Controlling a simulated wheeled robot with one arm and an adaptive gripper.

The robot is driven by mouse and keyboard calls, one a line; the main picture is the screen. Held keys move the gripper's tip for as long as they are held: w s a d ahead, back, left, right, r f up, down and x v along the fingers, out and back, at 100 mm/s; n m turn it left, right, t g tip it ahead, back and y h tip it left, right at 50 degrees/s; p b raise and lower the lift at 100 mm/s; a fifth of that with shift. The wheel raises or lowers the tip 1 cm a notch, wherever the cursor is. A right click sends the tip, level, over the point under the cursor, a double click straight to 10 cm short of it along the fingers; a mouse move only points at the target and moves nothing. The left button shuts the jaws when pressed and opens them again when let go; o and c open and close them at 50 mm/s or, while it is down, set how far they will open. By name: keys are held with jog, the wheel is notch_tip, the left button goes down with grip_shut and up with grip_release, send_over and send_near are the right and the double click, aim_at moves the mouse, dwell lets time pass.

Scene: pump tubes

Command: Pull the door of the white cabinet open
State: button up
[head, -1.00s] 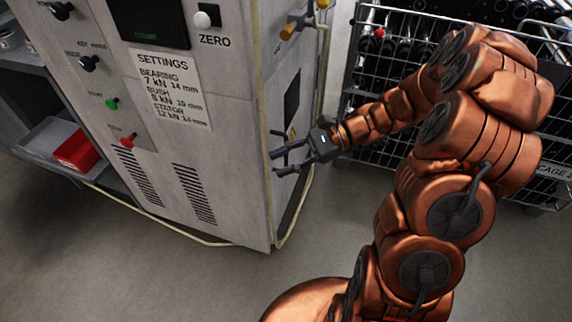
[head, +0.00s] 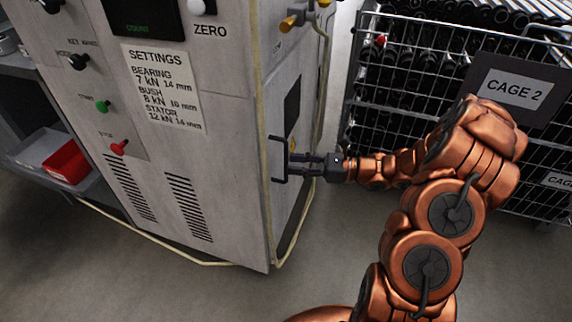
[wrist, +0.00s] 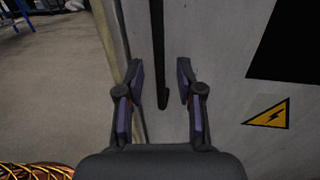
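The white cabinet (head: 215,225) stands at the left in the head view. Its right side face carries a dark bracket-shaped upright handle (head: 274,158), and this door looks closed. My gripper (head: 294,166) is at the handle, its fingers pointing left toward it. In the wrist view the gripper (wrist: 160,75) is open, with one finger on each side of the dark handle bar (wrist: 157,45). The bar's lower end shows between the fingertips, with visible gaps on both sides. A yellow warning triangle (wrist: 269,113) is on the face to the right.
A wire cage (head: 420,60) of dark tubes, labelled CAGE 2, stands behind my arm at the right. A yellowish cable (head: 160,244) runs along the cabinet's base. A red bin (head: 66,162) is on the left shelf. Grey floor is clear in front of the cabinet.

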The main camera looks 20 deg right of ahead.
aim_at(286, 179)
jog(key=shift+x, duration=1.7)
jog(key=shift+c, duration=0.4)
grip_shut()
